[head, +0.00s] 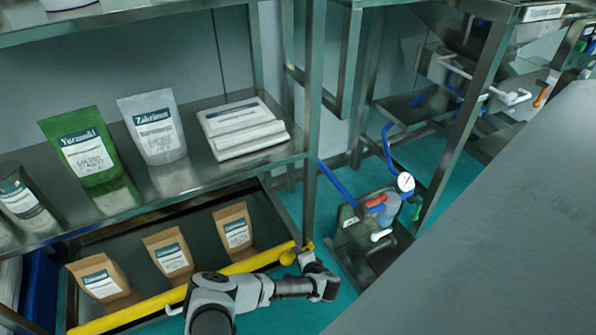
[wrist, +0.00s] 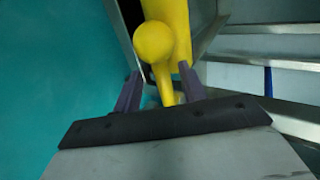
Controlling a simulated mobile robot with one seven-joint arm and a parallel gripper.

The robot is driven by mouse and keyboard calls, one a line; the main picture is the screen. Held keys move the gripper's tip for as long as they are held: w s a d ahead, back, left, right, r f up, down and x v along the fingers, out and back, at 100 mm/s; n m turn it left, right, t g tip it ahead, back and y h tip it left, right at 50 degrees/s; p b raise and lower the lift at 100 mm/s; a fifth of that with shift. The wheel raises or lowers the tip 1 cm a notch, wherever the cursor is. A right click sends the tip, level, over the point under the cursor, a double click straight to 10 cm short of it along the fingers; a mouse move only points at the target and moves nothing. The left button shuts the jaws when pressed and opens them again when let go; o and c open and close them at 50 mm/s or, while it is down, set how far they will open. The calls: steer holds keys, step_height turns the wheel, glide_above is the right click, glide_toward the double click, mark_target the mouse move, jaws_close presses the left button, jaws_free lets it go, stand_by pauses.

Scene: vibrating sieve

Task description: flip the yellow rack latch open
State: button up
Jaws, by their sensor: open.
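The yellow rack latch (head: 288,258) is at the right end of a yellow bar (head: 150,302) along the front of the lower rack shelf. In the wrist view the latch shows as a round knob (wrist: 154,41) on a thin stem, with the yellow bar (wrist: 180,20) behind it. My gripper (wrist: 160,78) is open, with one dark finger on each side of the stem. A gap shows between the stem and each finger. In the head view my gripper (head: 308,258) is at the rack's right front corner, beside the latch, partly hidden by my wrist.
Brown pouches (head: 172,258) stand behind the yellow bar. A green pouch (head: 82,147), a white pouch (head: 154,127) and a white stack (head: 241,129) are on the shelf above. A rack post (head: 313,120) rises near my gripper. A machine with hoses (head: 372,225) stands to the right.

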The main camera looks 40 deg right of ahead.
steer(key=shift+w+f, duration=0.2)
steer(key=shift+w, duration=0.15)
steer(key=shift+c, duration=0.3)
jaws_close()
